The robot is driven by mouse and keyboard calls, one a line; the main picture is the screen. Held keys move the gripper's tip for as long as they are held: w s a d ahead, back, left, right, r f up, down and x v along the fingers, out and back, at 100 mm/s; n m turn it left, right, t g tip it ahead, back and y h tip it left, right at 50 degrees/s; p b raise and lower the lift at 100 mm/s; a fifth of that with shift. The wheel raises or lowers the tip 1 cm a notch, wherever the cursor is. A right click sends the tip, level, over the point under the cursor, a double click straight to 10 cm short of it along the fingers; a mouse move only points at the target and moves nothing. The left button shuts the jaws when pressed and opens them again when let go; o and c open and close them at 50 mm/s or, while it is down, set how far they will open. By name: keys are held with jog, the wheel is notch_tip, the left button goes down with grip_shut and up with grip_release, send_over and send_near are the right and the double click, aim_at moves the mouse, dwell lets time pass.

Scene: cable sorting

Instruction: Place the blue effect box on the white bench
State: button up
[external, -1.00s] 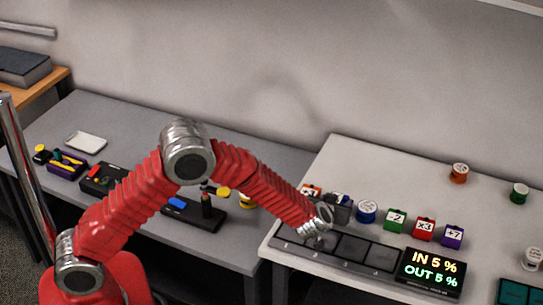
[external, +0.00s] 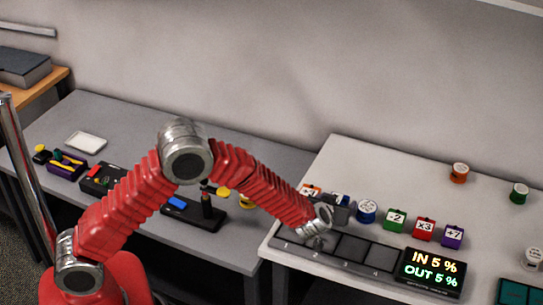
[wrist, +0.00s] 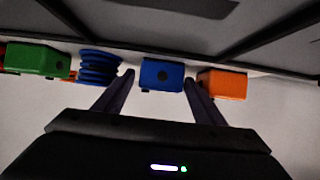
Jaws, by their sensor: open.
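The blue effect box (wrist: 160,74) shows in the wrist view between the two fingertips of my gripper (wrist: 159,82). My gripper is open, with a finger on each side of the box; I cannot tell whether either touches it. In the external view the blue box (external: 342,198) is mostly hidden behind my gripper (external: 338,212). The box is on the white bench (external: 400,180), behind the dark slotted tray (external: 348,248).
An orange box (wrist: 222,84) is close on one side of the blue box, and a blue spool (wrist: 97,68) on the other. Green (external: 395,219), red (external: 424,229) and purple (external: 452,236) boxes continue the row. A lit display (external: 432,268) ends the tray. The back of the bench is largely clear.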

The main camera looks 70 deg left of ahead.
jog(key=v, duration=1.1)
dwell(0.3)
jog(key=s+a+r+m+g+h, duration=0.1)
jog(key=s+a+r+g, duration=0.15)
jog(key=s+r, duration=0.55)
jog(key=s+a+r+m+g+h, duration=0.1)
jog(key=s+a+r+g, duration=0.2)
jog(key=s, duration=0.9)
jog(key=s+d+r+m+t+h, duration=0.1)
jog(key=s+d+m+h, duration=0.2)
jog(key=s, duration=0.6)
jog(key=s+d+r+m+t+h, duration=0.1)
jog(key=s+d+r+m+h, duration=0.1)
jog(key=s+d, duration=0.4)
jog(key=s+m+h, duration=0.1)
jog(key=s+m, duration=0.1)
jog(key=s, duration=0.2)
jog(key=shift+d+r+h, duration=0.3)
jog(key=shift+d, duration=0.1)
